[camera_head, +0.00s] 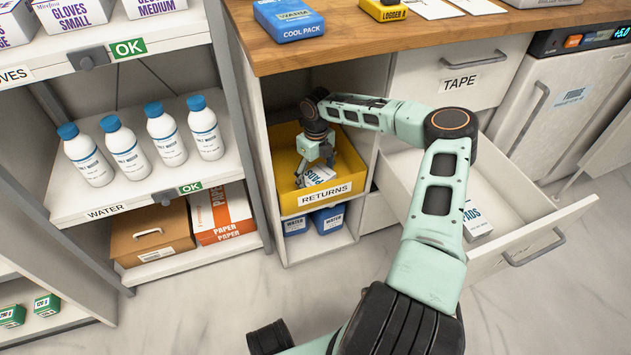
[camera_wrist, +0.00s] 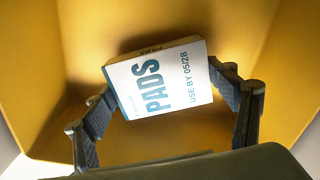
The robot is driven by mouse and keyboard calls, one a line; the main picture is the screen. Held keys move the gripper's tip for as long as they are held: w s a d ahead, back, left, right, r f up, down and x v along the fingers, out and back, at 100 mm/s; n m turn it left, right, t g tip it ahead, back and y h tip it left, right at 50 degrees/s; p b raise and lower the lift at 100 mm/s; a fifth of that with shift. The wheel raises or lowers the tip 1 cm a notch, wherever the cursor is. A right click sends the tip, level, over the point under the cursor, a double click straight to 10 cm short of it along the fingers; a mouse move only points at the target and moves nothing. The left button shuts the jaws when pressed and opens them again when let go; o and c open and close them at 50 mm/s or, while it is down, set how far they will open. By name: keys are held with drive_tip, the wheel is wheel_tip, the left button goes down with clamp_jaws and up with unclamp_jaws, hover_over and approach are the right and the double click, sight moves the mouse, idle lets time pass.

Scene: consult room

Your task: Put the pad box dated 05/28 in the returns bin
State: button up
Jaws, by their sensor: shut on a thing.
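The pad box (camera_wrist: 158,80) is white and blue and reads "PADS" and "USE BY 05/28" in the wrist view. My gripper (camera_wrist: 160,100) is shut on it, with a finger at each side. In the head view the box (camera_head: 317,176) is inside the yellow returns bin (camera_head: 286,157), partly hidden by my gripper (camera_head: 316,168). The bin carries a "RETURNS" label and sits in an open cubby under the wooden counter. Yellow walls surround the box in the wrist view. I cannot tell whether the box touches the bin floor.
Another pads box (camera_head: 474,220) lies in the open drawer (camera_head: 520,215) at the right. My arm passes over that drawer. Blue water boxes (camera_head: 327,219) stand below the bin. White bottles (camera_head: 165,135) stand on the left shelf. The counter (camera_head: 350,40) overhangs the cubby.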

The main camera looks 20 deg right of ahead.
sight(316, 175)
drive_tip(key=shift+f, duration=0.7)
drive_tip(key=shift+f, duration=0.1)
drive_tip(key=o, duration=1.2)
drive_tip(key=shift+o, duration=0.2)
wheel_tip(316, 175, up, 12)
drive_tip(key=p, duration=0.4)
